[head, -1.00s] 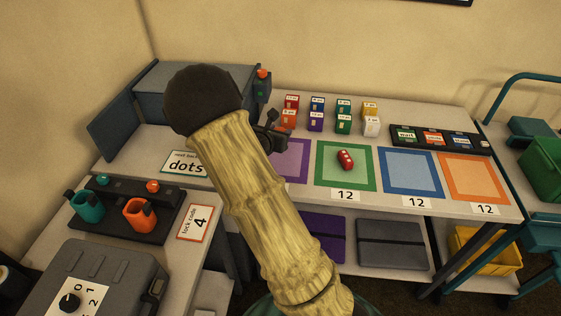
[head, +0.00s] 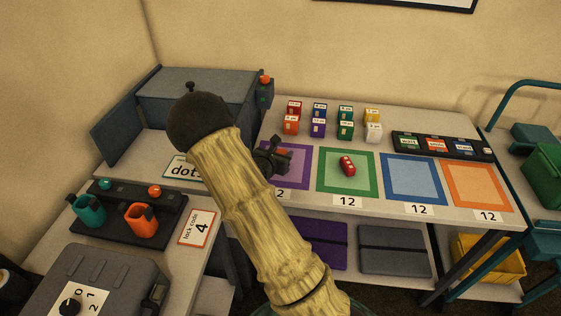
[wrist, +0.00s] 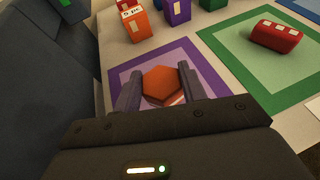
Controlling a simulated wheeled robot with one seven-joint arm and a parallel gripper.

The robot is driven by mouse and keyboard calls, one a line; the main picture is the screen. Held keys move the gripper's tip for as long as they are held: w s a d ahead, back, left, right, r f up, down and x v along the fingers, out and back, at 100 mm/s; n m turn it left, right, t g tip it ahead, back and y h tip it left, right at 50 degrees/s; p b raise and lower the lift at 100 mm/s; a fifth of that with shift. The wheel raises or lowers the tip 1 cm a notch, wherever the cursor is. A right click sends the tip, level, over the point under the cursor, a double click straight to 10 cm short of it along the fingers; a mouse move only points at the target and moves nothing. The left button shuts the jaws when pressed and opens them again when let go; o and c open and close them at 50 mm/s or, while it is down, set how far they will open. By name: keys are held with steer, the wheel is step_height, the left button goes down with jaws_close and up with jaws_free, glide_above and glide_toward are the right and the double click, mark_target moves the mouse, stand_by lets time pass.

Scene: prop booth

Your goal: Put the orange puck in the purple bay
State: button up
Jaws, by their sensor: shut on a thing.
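The orange puck (wrist: 162,84) is a flat, many-sided piece between the two fingers of my gripper (wrist: 158,86) in the wrist view. My gripper is shut on it. The purple bay (wrist: 196,57) is a purple-bordered square on the table, and the puck shows against its pale inside. I cannot tell whether the puck touches the surface or hangs a little above it. In the head view my gripper (head: 278,158) is over the left part of the purple bay (head: 303,155), and my arm hides the bay's left side.
The green bay (head: 325,183) to the right holds a red block (head: 347,166). Blue (head: 414,201) and orange (head: 482,208) bays lie further right. Several small labelled blocks (head: 345,130) stand behind. A grey machine (head: 225,92) stands at the back left.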

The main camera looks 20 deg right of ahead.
steer(key=shift+f, duration=1.75)
steer(key=shift+f, duration=0.1)
steer(key=shift+f, duration=0.15)
steer(key=o, duration=1)
steer(key=shift+r, duration=0.3)
steer(key=v, duration=1.2)
